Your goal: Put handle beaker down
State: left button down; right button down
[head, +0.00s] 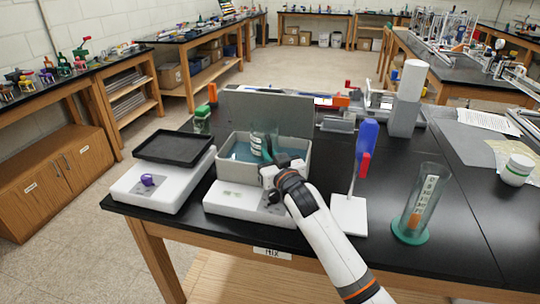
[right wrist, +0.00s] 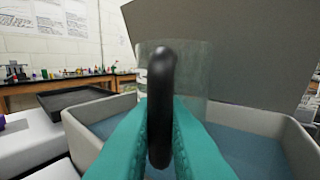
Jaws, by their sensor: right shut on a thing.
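The handle beaker (head: 262,142) is clear glass with a white label, upright at the grey open bath. In the right wrist view, the beaker (right wrist: 192,72) stands behind its black handle (right wrist: 161,95). My right gripper (head: 271,172) reaches in over the bath's front side. Its teal fingers (right wrist: 160,135) are shut on the handle from both sides. The grey bath (head: 238,173) holds blue-grey liquid and has a raised lid (head: 285,112) behind. The beaker's base is hidden, so I cannot tell whether it touches the bath floor. My left gripper is not in view.
A white balance (head: 150,195) with a black tray (head: 174,147) is left of the bath.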

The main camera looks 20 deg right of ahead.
jog(key=shift+a+f, duration=0.1)
jog(key=shift+f, duration=0.7)
jog(key=c, duration=1.5)
grip_release()
jog(key=shift+s+f+b, duration=0.1)
jog(key=shift+f+b, duration=0.1)
jog(key=shift+b, duration=0.1)
jog(key=shift+o, duration=0.2)
jog(key=shift+r, duration=0.25)
jog(key=shift+r+p, duration=0.35)
jog(key=shift+r, duration=0.1)
jog(key=s, duration=0.3)
jog(key=s+b, duration=0.1)
jog(key=s, duration=0.6)
jog(key=shift+s+d+r, duration=0.15)
jog(key=shift+s+d, duration=0.05)
jog(key=shift+d, duration=0.05)
jog(key=shift+s+r, duration=0.1)
jog(key=shift+s, duration=0.65)
